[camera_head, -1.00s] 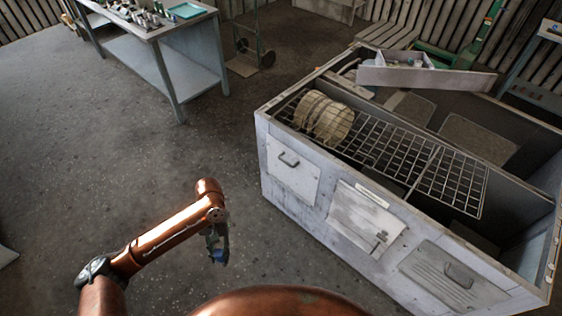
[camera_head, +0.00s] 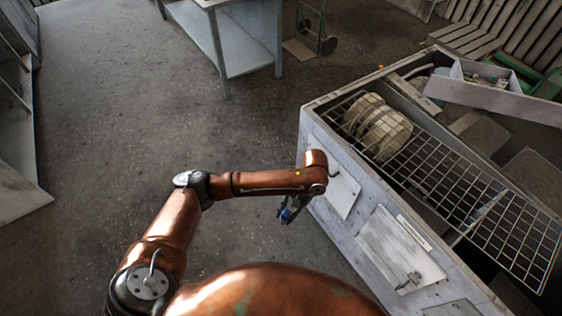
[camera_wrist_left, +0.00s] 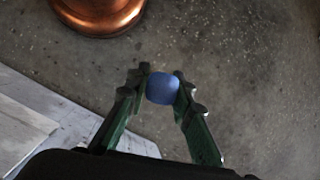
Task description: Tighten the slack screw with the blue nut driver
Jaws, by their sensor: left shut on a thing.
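My left gripper (camera_head: 290,213) is shut on the blue nut driver (camera_head: 286,214), in front of the near left corner of the housing. In the left wrist view the driver's round blue end (camera_wrist_left: 163,88) sits between the two green fingers of the left gripper (camera_wrist_left: 161,90); the rest of it is hidden. The blower housing (camera_head: 330,165) is a big pale box with a wire grille (camera_head: 478,190) and a cream ribbed drum (camera_head: 378,128) at its top. I cannot make out the slack screw. My right gripper is not in view.
A long tray (camera_head: 500,92) of small items rests across the housing's far end. A grey workbench (camera_head: 241,40) stands at the back, with a hand truck (camera_head: 318,30) beside it. The floor on the left is clear up to a pale shelf unit (camera_head: 18,180).

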